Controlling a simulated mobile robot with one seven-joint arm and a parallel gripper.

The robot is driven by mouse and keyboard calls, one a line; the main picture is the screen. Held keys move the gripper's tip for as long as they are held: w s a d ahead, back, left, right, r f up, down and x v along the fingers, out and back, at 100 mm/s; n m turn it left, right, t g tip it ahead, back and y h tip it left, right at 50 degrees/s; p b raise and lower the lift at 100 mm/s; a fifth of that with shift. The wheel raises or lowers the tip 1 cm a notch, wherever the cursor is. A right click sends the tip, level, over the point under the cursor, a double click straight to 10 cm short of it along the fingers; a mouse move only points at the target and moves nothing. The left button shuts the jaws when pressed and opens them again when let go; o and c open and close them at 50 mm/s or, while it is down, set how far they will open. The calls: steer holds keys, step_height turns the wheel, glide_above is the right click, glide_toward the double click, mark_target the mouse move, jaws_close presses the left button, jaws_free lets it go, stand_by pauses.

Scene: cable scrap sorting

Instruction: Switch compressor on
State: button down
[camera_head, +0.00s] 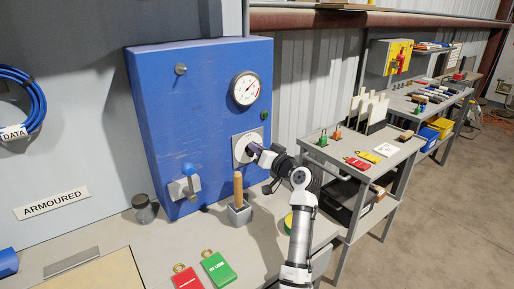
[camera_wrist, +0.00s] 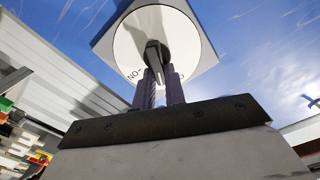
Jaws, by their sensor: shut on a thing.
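The blue compressor panel (camera_head: 205,120) stands against the wall behind the bench. It carries a rotary switch (camera_head: 240,149), a white dial on a square grey plate, below a round gauge (camera_head: 245,88). My gripper (camera_head: 257,153) reaches the dial from the right and hides part of it. In the wrist view the dark switch knob (camera_wrist: 153,52) stands out from the white dial (camera_wrist: 165,30). My gripper (camera_wrist: 158,80) is shut on this knob, with a finger on either side. The knob's exact setting cannot be told.
A wooden handle (camera_head: 238,188) stands upright in a grey block below the dial. A side table (camera_head: 350,150) stands at right.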

steer(key=m+p, duration=0.2)
steer(key=m, duration=0.2)
steer(key=f+m+p, duration=0.1)
steer(key=m+p, duration=0.1)
steer(key=m, duration=0.2)
steer(key=m+p, duration=0.2)
steer(key=m, duration=0.2)
steer(key=shift+w+d+f+m, duration=0.2)
steer(key=shift+d+m, duration=0.1)
steer(key=shift+m, duration=0.1)
steer(key=shift+f+p, duration=0.1)
steer(key=shift+p, duration=0.2)
steer(key=c, duration=1.5)
jaws_free()
steer(key=shift+o, duration=0.2)
steer(key=b+v, duration=0.3)
steer(key=v, duration=1.1)
steer(key=shift+b, duration=0.4)
